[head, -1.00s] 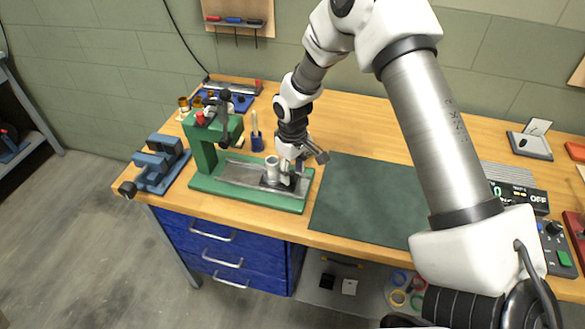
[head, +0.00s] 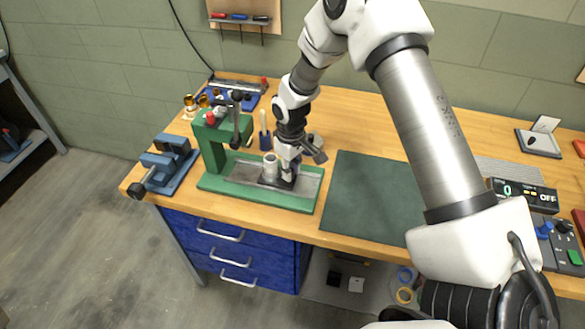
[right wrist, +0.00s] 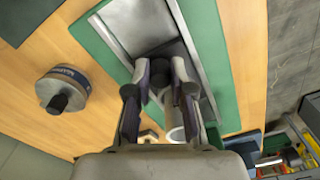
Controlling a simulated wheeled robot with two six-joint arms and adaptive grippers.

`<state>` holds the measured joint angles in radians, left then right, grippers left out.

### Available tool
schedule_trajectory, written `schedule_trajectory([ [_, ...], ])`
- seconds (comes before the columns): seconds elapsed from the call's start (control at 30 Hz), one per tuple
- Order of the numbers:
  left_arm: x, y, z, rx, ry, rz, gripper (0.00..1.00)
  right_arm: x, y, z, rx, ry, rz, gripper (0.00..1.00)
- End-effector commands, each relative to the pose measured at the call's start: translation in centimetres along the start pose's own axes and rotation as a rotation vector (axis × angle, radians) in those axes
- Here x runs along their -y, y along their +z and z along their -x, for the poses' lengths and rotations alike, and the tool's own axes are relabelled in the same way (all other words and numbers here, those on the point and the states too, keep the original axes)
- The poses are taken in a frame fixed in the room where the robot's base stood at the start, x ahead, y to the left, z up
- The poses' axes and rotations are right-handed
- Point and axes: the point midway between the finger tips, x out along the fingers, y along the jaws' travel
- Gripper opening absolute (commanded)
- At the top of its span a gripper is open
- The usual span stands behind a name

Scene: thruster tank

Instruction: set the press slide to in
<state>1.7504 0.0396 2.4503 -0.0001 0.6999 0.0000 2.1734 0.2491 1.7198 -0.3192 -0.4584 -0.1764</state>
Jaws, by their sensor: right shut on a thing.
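The green press (head: 213,135) stands on the left part of the bench, with a metal channel in its green base (head: 290,201). The press slide (head: 268,183), a dark plate with a pale cylinder (head: 270,165) on it, sits partway along the channel, right of the press column. My right gripper (head: 286,180) reaches down to the slide's right part. In the right wrist view its fingers (right wrist: 160,82) are closed in on the slide's small upright part, mostly hidden between them. The pale cylinder (right wrist: 174,118) stands close beside the fingers. My left gripper is not in view.
A blue vise (head: 165,165) is left of the press. A blue holder (head: 264,140) stands behind the channel, and a labelled round weight-like object (right wrist: 62,90) is near the gripper. A dark green mat (head: 362,198) lies clear to the right.

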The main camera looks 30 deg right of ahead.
Motion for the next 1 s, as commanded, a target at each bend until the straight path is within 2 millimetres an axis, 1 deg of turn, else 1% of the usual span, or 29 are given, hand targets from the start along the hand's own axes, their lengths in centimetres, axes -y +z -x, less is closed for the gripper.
schedule_trajectory([
  [0.3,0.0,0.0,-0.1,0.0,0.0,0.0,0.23,0.1,0.2,-0.4,0.007,-0.002,0.0,0.0],
  [0.33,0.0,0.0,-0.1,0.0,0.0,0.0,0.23,0.1,0.2,-0.4,0.007,-0.002,0.0,0.33],
  [0.37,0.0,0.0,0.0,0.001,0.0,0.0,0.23,0.1,0.2,-0.4,0.007,-0.002,0.0,0.43],
  [0.4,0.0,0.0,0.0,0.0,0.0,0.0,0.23,0.1,0.2,-0.3,0.006,-0.002,0.0,0.47],
  [0.67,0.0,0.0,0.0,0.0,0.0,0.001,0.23,0.0,0.1,-0.1,0.003,0.0,0.001,0.47],
  [0.77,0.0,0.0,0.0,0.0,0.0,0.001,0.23,0.0,0.0,0.6,0.001,0.0,0.001,0.47],
  [0.87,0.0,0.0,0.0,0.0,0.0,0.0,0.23,-0.1,-0.1,2.3,-0.001,0.001,0.0,0.47],
  [1.0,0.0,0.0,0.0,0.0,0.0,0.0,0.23,-0.1,-0.1,5.9,-0.002,0.001,0.0,0.47],
])
